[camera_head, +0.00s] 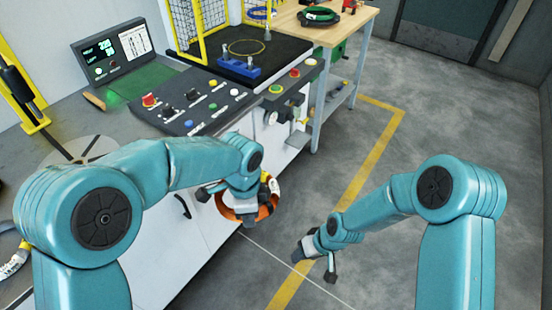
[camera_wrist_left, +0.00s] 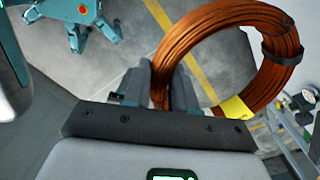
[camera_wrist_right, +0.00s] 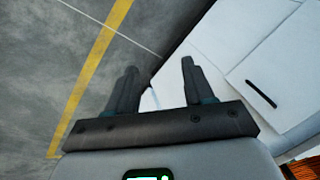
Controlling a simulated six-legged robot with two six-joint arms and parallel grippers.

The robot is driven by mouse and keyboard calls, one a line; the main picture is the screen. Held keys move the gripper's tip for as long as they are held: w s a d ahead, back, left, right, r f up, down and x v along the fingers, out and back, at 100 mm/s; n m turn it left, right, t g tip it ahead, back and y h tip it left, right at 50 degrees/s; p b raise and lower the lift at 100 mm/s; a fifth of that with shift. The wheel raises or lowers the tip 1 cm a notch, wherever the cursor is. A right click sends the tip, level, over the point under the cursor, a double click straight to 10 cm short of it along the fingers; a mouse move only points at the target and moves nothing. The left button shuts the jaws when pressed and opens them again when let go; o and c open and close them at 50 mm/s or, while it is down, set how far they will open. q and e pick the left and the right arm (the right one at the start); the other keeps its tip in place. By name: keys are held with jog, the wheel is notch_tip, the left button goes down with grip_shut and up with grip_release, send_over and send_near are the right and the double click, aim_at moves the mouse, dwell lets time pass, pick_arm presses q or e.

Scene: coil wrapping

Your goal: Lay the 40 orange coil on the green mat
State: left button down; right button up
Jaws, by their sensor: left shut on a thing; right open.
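The orange coil (camera_wrist_left: 273,80) is a copper-orange ring with dark straps and a yellow tag; no number is readable on it. My left gripper (camera_wrist_left: 158,88) is shut on its near side. In the head view the coil (camera_head: 229,212) hangs in the air beside the front of the white cabinet, partly hidden by my left gripper (camera_head: 232,190). The green mat (camera_head: 148,80) lies flat on the grey bench top, in front of the display, with nothing on it. My right gripper (camera_head: 315,250) is open and empty above the floor; it also shows in the right wrist view (camera_wrist_right: 160,75).
A control panel (camera_head: 190,100) with knobs and buttons stands between the coil and the mat. A wooden bench (camera_head: 290,28) at the back bears a dark coil with green (camera_head: 319,15). A yellow frame (camera_head: 20,90) stands at the left. The floor (camera_head: 440,110) at right is clear.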

pick_arm(q)
jog(key=shift+w+r, duration=0.1)
pick_arm(e)
jog(key=w+a+r+n, duration=0.1)
jog(key=w+r+n, duration=0.2)
jog(key=w+r, duration=0.55)
jog(key=n+t, duration=0.1)
jog(key=n, duration=0.3)
send_near(266, 174)
jog(key=r, duration=0.1)
jog(key=x, duration=1)
jog(key=shift+f, duration=0.45)
grip_shut()
